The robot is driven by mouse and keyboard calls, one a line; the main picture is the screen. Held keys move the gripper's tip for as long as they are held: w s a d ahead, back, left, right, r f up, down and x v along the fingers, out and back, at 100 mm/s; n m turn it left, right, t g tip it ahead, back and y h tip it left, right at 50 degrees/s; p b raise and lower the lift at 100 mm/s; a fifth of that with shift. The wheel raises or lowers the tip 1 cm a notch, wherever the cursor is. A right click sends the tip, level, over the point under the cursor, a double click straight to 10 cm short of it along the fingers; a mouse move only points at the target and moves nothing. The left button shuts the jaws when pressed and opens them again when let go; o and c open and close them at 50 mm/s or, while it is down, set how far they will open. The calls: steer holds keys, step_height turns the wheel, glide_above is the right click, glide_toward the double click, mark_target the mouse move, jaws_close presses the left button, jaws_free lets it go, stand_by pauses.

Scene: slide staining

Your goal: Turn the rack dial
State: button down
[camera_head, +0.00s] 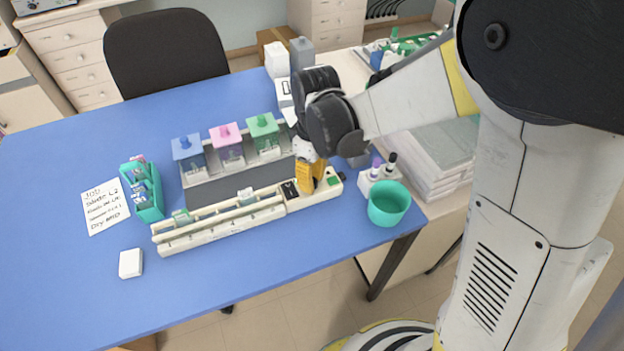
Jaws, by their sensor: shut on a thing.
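The rack (215,234) is a long cream unit lying across the front of the blue table, with rails and a few slides in it. A small dark panel (290,189) and a green button (334,180) show at its right end. My gripper (312,186) points down onto this right end, its yellow fingers between the panel and the button. It is shut on the rack dial, which the fingers hide. The way the dial points cannot be seen.
Blue, pink and green lidded jars (226,133) stand in a grey holder behind the rack. A teal cup (389,204) and small bottles (377,172) stand right of it. A teal slide box (143,192), a note (105,206) and a white block (131,263) lie left. The front left table is clear.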

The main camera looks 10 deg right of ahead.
stand_by(0.3)
steer(key=c, duration=1.2)
jaws_free()
step_height(320, 180, up, 12)
steer(key=shift+w+d, duration=0.15)
steer(key=shift+w, duration=0.1)
steer(key=s+d+r+m+t, duration=0.2)
steer(key=s+d+m+t, duration=0.5)
steer(key=s+d+m, duration=0.4)
steer(key=shift+s+d+r+t, duration=0.2)
steer(key=shift+d+r+t, duration=0.15)
steer(key=shift+d, duration=0.75)
